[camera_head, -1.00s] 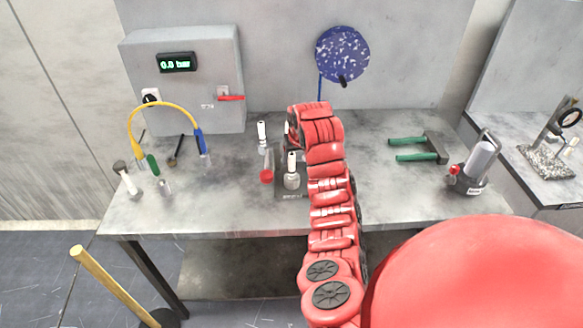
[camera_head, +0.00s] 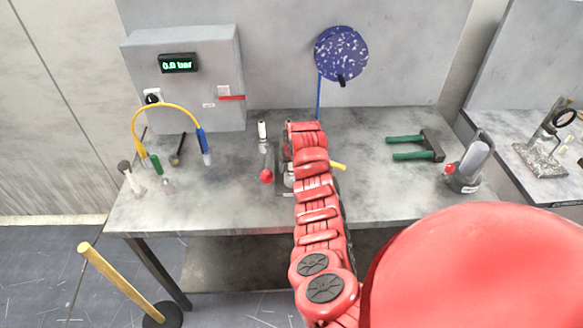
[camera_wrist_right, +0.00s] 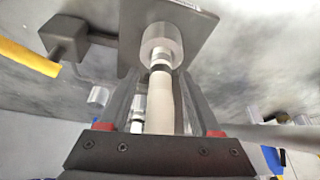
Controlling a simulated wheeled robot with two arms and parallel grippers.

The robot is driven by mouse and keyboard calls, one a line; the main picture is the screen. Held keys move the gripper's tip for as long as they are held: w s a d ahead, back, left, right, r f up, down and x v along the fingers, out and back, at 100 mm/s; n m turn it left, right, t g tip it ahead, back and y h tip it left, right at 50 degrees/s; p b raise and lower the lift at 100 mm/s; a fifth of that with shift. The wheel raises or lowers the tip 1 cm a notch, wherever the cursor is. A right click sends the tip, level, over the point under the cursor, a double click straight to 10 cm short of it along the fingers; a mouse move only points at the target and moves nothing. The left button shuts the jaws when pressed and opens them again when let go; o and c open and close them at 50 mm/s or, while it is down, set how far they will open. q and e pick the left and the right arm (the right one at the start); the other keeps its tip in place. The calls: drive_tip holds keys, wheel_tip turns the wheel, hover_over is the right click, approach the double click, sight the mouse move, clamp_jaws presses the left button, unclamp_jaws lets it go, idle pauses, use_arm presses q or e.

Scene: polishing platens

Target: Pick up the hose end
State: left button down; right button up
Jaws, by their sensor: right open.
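A yellow hose (camera_head: 165,107) arches over the left of the bench. Its right end carries a blue sleeve (camera_head: 201,140) with a pale tip; its left end comes down near a green-handled item. My right gripper is far from it, over the middle of the bench; in the right wrist view the gripper (camera_wrist_right: 160,88) is open. A pale upright fitting with a metal collar (camera_wrist_right: 162,45) stands between its fingers on a dark plate (camera_wrist_right: 199,35). I cannot tell whether the fingers touch it. In the head view my arm hides the fingertips. My left gripper is not in view.
A grey box with a pressure display (camera_head: 178,63) stands behind the hose. A red-knobbed lever (camera_head: 266,177) and a white-topped fitting (camera_head: 262,131) are left of my arm. A yellow handle (camera_head: 338,166) shows on its right. A green-handled tool (camera_head: 420,148) lies farther right, with clear bench between.

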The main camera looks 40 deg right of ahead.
clamp_jaws()
drive_tip(key=shift+r, duration=0.1)
idle(0.3)
